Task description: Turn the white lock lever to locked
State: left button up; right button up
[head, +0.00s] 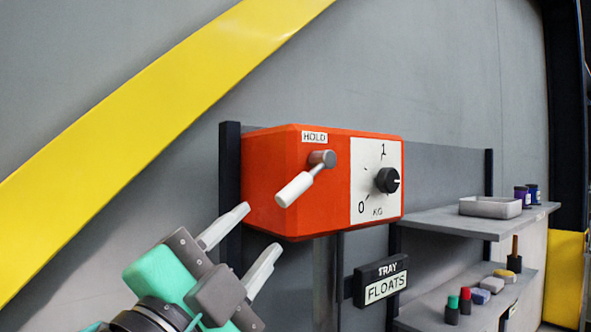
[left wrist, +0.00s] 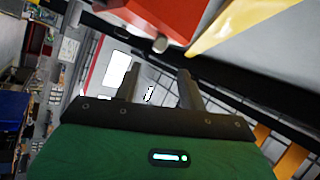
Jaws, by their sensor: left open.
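The white lock lever (head: 295,188) is on the front of an orange-red box (head: 270,165), under a "HOLD" label. It runs from a grey round pivot (head: 322,158) down and to the left. My left gripper (head: 257,231) is open and empty, below and to the left of the lever, apart from it. In the left wrist view the open fingers (left wrist: 158,80) show with nothing between them. The box (left wrist: 140,18) is at the top there, with a small pale rounded end, likely the lever's (left wrist: 160,45), just beyond the fingers. My right gripper is not in view.
A black dial (head: 387,180) on a white scale plate is right of the lever. A "TRAY FLOATS" sign (head: 381,280) hangs below the box. Shelves (head: 470,222) at the right hold a grey tray (head: 490,207) and small items. Free space lies left of the box.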

aim_at(288, 196)
pick_arm(q)
jog(key=p+x, duration=0.5)
jog(key=x, duration=0.5)
jog(key=shift+p, duration=0.4)
jog(key=shift+p+x, duration=0.35)
jog(key=shift+x, duration=0.55)
jog(key=shift+f, duration=0.15)
grip_shut()
